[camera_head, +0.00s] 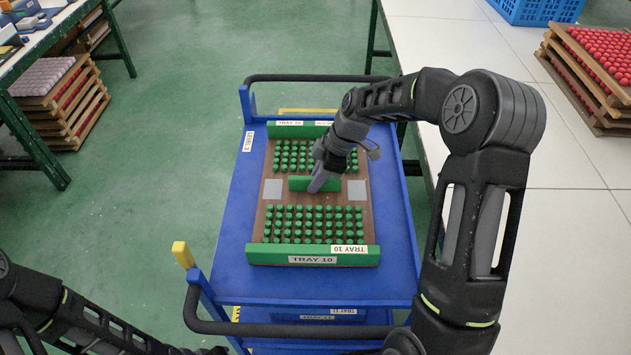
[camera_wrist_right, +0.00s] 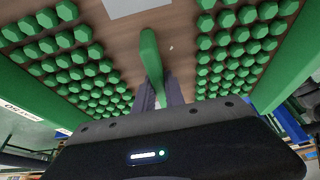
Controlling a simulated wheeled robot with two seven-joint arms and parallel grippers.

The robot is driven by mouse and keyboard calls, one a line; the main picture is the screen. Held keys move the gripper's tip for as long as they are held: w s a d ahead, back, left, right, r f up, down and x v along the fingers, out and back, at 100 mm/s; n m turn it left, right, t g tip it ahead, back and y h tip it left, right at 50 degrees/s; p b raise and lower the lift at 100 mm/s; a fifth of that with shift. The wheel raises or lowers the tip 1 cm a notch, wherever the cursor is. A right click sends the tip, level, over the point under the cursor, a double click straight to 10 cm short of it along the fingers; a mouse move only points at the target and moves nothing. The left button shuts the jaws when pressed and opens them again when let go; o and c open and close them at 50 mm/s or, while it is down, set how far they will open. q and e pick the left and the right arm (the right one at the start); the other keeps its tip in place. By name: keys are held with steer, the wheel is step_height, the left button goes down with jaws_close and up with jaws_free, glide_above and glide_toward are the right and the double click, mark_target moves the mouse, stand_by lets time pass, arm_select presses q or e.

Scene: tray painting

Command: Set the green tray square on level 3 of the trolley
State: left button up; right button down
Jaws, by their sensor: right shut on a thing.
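The green tray (camera_head: 272,193) has a brown base, green end walls, rows of green pegs and "TRAY 10" labels. In the head view it is over the trolley's blue top deck (camera_head: 230,255), which bears a "LEVEL 3" label (camera_head: 248,141). Its sides look roughly in line with the deck's; whether it rests on the deck or hangs just above cannot be told. My right gripper (camera_head: 322,178) is shut on the tray's green middle handle (camera_head: 300,184). The handle (camera_wrist_right: 150,50) runs between the fingers in the right wrist view. My left gripper is out of view.
A white table (camera_head: 470,50) with red-pegged trays (camera_head: 600,60) is on the right; a workbench with trays (camera_head: 50,90) is on the left.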

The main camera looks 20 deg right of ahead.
steer(key=shift+w+f, duration=0.1)
steer(key=shift+f, duration=0.5)
steer(key=shift+f, duration=0.15)
steer(key=c, duration=1.4)
jaws_free()
steer(key=shift+r, duration=0.2)
steer(key=shift+d+r, duration=0.15)
steer(key=shift+r, duration=0.2)
steer(key=b+v, duration=0.2)
steer(key=v, duration=0.9)
